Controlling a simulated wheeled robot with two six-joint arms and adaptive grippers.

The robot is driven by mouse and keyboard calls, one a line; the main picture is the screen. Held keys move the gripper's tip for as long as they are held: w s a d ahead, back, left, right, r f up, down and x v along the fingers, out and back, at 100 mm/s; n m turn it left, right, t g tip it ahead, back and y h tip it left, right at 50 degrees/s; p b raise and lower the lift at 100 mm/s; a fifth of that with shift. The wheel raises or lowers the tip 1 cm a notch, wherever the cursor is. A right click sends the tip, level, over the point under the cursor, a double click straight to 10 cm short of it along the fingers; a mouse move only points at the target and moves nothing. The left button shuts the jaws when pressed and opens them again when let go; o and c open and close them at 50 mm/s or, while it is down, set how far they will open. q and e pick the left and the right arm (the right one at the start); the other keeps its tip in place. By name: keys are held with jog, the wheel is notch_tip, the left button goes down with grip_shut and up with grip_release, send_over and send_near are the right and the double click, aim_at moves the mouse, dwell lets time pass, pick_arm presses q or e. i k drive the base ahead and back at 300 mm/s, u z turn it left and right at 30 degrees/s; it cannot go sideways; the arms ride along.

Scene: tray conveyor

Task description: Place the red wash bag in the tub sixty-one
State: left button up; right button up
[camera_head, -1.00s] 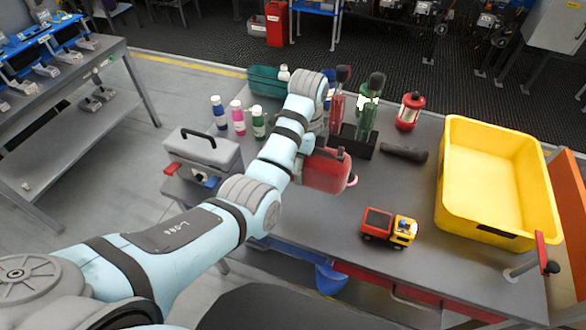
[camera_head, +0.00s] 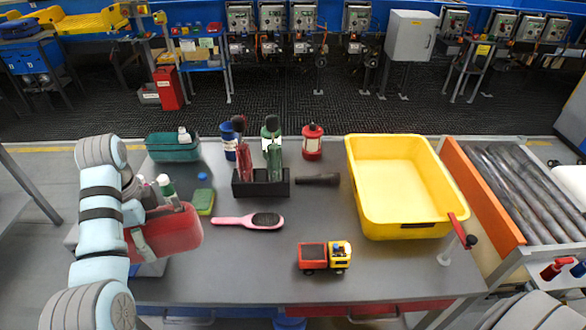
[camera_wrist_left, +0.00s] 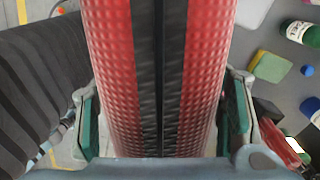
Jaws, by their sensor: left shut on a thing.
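The red wash bag (camera_head: 172,232) is in my left gripper, held over the left end of the grey table. My left gripper (camera_head: 136,222) is shut on it. In the left wrist view, the bag (camera_wrist_left: 110,60), red and textured with a dark zip band, stands between the fingers of the left gripper (camera_wrist_left: 162,115). A large yellow tub (camera_head: 355,185) stands on the right of the table and looks empty. A smaller teal tub (camera_head: 158,152) stands at the back left. My right gripper is not in view.
A red-handled clamp (camera_head: 460,232) stands by the tub's front right. A roller conveyor (camera_head: 525,190) lies further right.

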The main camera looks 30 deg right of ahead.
aim_at(400, 214)
jog(key=u, duration=2.2)
jog(key=k, duration=2.1)
jog(key=z, duration=2.8)
jog(key=i, duration=0.5)
jog(key=z, duration=0.35)
